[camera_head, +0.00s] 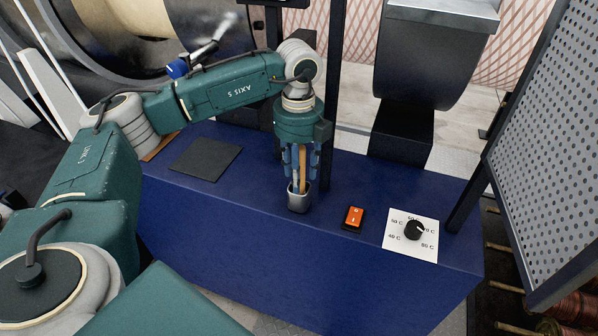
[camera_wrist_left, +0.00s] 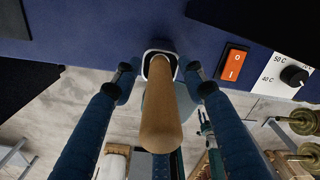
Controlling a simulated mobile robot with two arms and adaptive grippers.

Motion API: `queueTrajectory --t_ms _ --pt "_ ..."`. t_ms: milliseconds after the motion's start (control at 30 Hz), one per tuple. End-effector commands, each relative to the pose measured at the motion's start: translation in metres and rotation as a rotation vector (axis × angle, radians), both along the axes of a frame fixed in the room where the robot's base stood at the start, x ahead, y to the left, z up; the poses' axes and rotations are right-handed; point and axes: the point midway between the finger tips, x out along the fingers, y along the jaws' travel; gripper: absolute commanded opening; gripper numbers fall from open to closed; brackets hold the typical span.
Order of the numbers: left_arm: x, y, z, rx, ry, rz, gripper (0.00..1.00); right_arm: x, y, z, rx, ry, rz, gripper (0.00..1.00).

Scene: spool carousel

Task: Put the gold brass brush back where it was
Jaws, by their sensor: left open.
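A brush with a tan wooden handle (camera_head: 303,160) stands upright in a small grey metal cup (camera_head: 299,201) on the blue bench (camera_head: 260,240). Its head is down inside the cup and hidden, so I cannot see the gold brass. My left gripper (camera_head: 300,178) points down over the cup, open, with one finger on each side of the handle. In the left wrist view the handle (camera_wrist_left: 163,115) rises between the fingers with a gap on both sides, and the cup (camera_wrist_left: 160,55) sits near the fingertips. My right gripper is not in view.
A black mat (camera_head: 205,158) lies bare left of the cup. An orange switch (camera_head: 353,217) and a dial on a white plate (camera_head: 413,231) lie to the right. A black post (camera_head: 334,75) stands behind the gripper, and a perforated panel (camera_head: 550,130) stands at the right.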

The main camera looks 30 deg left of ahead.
Motion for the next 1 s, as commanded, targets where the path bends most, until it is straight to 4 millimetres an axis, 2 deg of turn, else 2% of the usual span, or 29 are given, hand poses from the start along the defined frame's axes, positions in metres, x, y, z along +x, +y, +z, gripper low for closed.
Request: queueTrajectory --t_ms 167,500,633,800,1000 --pt "0.002 0.0 0.017 0.0 -0.005 0.0 0.42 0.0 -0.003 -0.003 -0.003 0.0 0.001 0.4" --pt "0.002 0.0 0.088 -0.001 -0.005 0.0 0.42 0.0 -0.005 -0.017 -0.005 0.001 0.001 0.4" --pt "0.001 0.0 0.11 0.0 -0.004 0.0 0.42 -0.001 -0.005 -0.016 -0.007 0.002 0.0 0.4" --pt "0.0 0.0 0.122 0.0 -0.001 -0.001 0.42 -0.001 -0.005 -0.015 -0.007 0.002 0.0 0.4" --pt "0.0 0.0 0.123 0.0 0.0 -0.001 0.42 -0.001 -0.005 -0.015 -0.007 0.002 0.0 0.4"
